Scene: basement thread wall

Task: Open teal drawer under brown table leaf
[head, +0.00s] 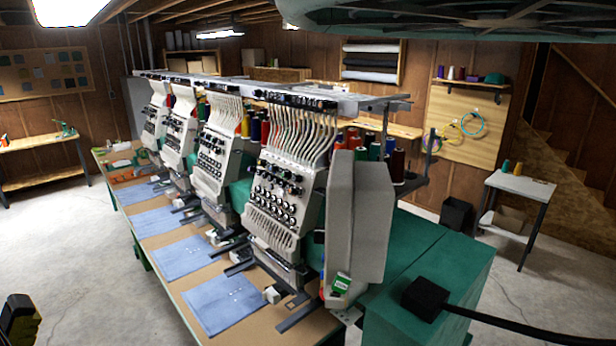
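The brown table leaf (215,262) runs along the front of a multi-head embroidery machine (285,190), with blue cloth pieces (220,303) on it. Teal parts (143,258) show below its left edge, but I cannot make out a drawer front or handle there. A teal cabinet-like body (455,270) stands at the machine's right end, with no drawer seam I can be sure of. A dark piece with yellow marks (18,320) is cut off at the bottom left edge. It may be part of my gripper; no fingertips can be made out.
Concrete floor (70,240) is open left of the table. A workbench (45,147) stands against the left wall. A small side table (520,184) and a black bin (456,214) are at the right. A black box (425,297) with a cable sits on the teal body.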

